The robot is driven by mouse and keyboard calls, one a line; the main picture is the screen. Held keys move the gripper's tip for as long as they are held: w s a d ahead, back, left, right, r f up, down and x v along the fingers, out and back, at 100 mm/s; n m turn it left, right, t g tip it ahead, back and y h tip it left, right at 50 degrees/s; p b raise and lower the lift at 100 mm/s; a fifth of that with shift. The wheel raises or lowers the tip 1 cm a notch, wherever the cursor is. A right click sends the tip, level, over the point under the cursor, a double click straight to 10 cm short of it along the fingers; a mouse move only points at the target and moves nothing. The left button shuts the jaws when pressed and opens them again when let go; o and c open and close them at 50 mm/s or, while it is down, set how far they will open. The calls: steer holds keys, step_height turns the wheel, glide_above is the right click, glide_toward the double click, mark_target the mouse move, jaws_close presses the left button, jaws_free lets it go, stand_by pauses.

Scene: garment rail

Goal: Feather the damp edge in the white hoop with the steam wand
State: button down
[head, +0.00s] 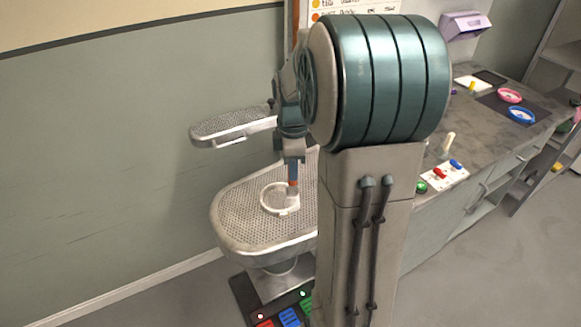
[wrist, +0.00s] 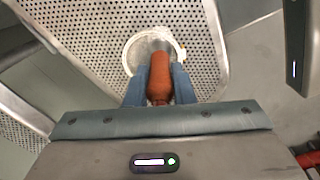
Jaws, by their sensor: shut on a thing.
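The white hoop (head: 263,202) lies flat on the large perforated metal board (head: 238,222). It also shows in the wrist view (wrist: 128,56), beyond my fingertips. My gripper (head: 293,178) is shut on the steam wand (head: 293,186), gripping its orange handle (wrist: 159,82) between the blue fingers in the wrist view. The wand's grey head points down over the right part of the hoop. Whether the head touches the cloth inside cannot be told. The damp edge cannot be made out. My arm hides the board's right side in the head view.
A smaller perforated board (head: 225,127) stands behind the large one. Red, blue and green pedals (head: 290,317) lie on the floor in front. The counter at right holds a pink hoop (head: 509,95), a blue hoop (head: 521,115) and a white panel with coloured knobs (head: 446,180).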

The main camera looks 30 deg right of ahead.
steer(key=shift+w+d, duration=0.4)
steer(key=shift+d, duration=0.15)
steer(key=shift+w+d+p, duration=0.15)
steer(key=shift+w+p, duration=0.15)
steer(key=shift+w, duration=0.3)
steer(key=shift+w+d+p, duration=0.15)
steer(key=shift+w+p, duration=0.1)
steer(key=shift+w, duration=0.35)
step_height(320, 180, up, 7)
steer(key=p, duration=0.5)
